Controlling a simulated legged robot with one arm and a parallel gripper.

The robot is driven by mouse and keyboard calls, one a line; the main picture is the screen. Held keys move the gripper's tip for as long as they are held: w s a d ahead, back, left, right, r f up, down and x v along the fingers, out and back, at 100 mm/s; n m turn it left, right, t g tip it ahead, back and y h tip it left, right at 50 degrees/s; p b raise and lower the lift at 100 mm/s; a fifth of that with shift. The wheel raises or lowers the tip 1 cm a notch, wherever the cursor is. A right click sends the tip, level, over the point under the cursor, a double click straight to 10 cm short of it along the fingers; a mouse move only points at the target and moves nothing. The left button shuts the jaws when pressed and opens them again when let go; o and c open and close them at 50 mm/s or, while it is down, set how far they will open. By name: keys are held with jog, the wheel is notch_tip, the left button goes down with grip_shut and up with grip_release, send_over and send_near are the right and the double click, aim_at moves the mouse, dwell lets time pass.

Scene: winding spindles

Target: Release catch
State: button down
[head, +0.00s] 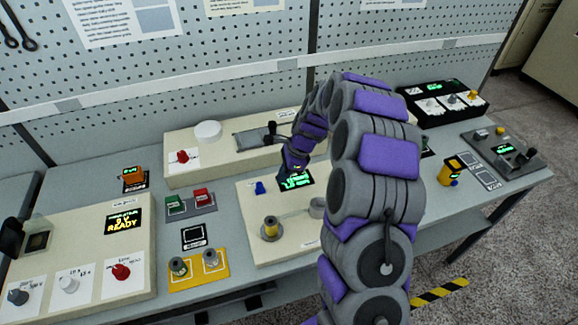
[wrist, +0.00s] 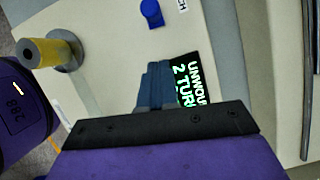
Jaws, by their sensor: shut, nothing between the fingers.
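The small blue catch (head: 260,188) sits on the cream winding panel (head: 250,208), left of the green-lit display. It also shows in the wrist view (wrist: 152,13), at the top, beside a label ending in "CH". My gripper (head: 284,178) is shut and empty, above the panel just right of the catch. The display (wrist: 190,85) reads "UNWOU…" and "2 TUR…", partly hidden by my gripper.
A spindle with a yellow spool (head: 270,229) stands on the panel, left in the wrist view (wrist: 48,52). A grey cylinder (head: 317,207) is right of it. Behind is another cream box (head: 220,160) with a white disc and red knob. Green and red switches (head: 190,202) are left.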

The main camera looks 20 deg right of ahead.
aim_at(257, 186)
jog(key=shift+w+a+f+b, duration=0.1)
jog(key=shift+w+a+b, duration=0.05)
jog(key=shift+a, duration=0.6)
jog(key=shift+w+a+f+b, duration=0.1)
jog(key=shift+a+f+b, duration=0.1)
jog(key=shift+a, duration=0.5)
jog(key=shift+w+a+f+b, duration=0.1)
jog(key=shift+w+a+b, duration=0.05)
jog(key=shift+a, duration=0.6)
jog(key=shift+r, duration=0.1)
jog(key=shift+a+r+p, duration=0.15)
jog(key=shift+a+p, duration=0.9)
jog(key=shift+p, duration=0.1)
jog(key=shift+a+f+p, duration=0.2)
jog(key=shift+a+p, duration=0.1)
jog(key=shift+a, duration=0.3)
